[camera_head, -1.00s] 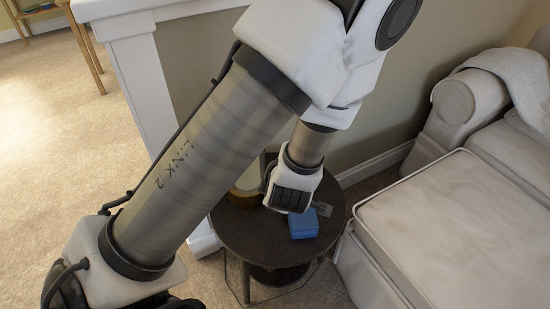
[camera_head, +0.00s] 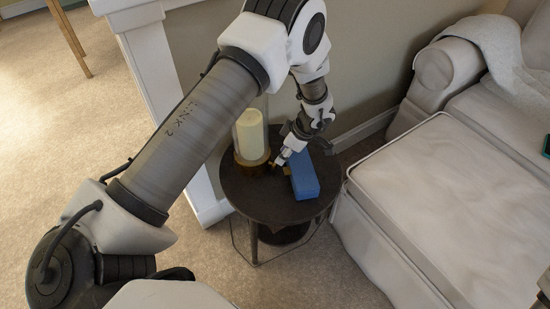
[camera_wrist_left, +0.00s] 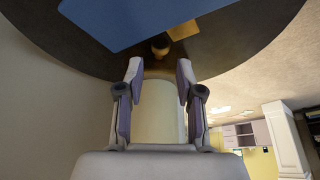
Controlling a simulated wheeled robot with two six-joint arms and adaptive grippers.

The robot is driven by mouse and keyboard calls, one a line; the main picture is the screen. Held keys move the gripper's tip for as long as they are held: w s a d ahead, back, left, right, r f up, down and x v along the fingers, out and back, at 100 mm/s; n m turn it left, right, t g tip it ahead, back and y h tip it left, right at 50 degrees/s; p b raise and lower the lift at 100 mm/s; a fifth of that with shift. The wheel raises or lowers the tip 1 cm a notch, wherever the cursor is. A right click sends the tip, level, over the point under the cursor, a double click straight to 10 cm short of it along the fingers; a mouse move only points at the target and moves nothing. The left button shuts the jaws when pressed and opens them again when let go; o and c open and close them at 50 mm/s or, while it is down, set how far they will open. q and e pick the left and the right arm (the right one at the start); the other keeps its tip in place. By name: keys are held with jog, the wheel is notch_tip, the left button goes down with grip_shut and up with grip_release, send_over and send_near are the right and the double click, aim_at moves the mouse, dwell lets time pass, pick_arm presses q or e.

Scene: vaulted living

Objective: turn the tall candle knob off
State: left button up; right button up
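The tall candle (camera_head: 250,132) is a cream pillar in a clear glass cylinder on a brown base, standing on the round dark table (camera_head: 262,207). My left gripper (camera_head: 282,158) is low beside the base, on its right. In the wrist view the left gripper (camera_wrist_left: 160,72) has its fingers apart, with the pale candle (camera_wrist_left: 160,112) showing between them. A small round dark-brass knob (camera_wrist_left: 160,44) shows just beyond the fingertips, roughly centred; I cannot see contact. My right gripper is not in view.
A blue box (camera_head: 303,178) lies on the table just right of my left gripper; it also fills the top of the wrist view (camera_wrist_left: 130,18). A small tan piece (camera_wrist_left: 183,30) lies near the knob. A white post stands behind left, a cushioned sofa (camera_head: 440,190) at right.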

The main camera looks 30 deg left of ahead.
aim_at(273, 165)
pick_arm(q)
jog(key=b+x, duration=0.1)
jog(key=x, duration=0.5)
jog(key=shift+s+r, duration=0.1)
grip_shut()
